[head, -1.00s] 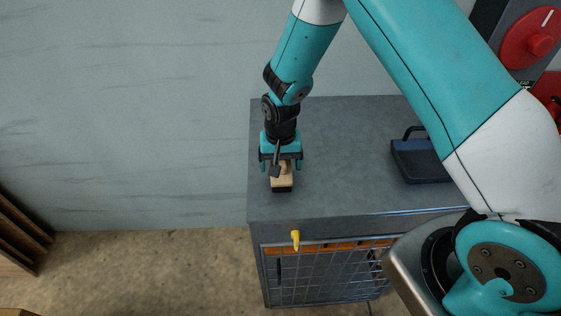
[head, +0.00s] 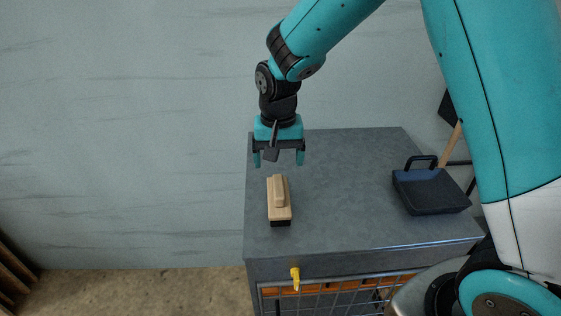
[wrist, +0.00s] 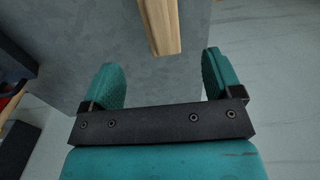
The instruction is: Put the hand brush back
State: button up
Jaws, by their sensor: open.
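The hand brush (head: 279,203) has a pale wooden body and dark bristles at its near end. It rests on the grey cabinet top, near the left edge. My gripper (head: 279,160) is open and empty, above and behind the brush and apart from it. In the wrist view, the brush's wooden part (wrist: 161,24) shows at the top, beyond the gap between the two teal fingers (wrist: 163,82). The rest of the brush is cut off there.
A dark blue dustpan-like tray with a handle (head: 432,192) lies on the right of the grey cabinet top (head: 335,195). A yellow hook (head: 295,278) sticks out of the cabinet front above a wire grid. The middle of the top is clear.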

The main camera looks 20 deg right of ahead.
jog(key=s+a+r+n+y, duration=0.2)
jog(key=s+r+n, duration=0.3)
jog(key=s, duration=0.7)
jog(key=s+a+r+n+y, duration=0.2)
jog(key=s+r+n, duration=0.3)
jog(key=s+r, duration=0.3)
jog(key=s, duration=0.4)
jog(key=shift+s+a+n, duration=0.25)
jog(key=shift+s+n, duration=0.05)
jog(key=shift+n, duration=0.1)
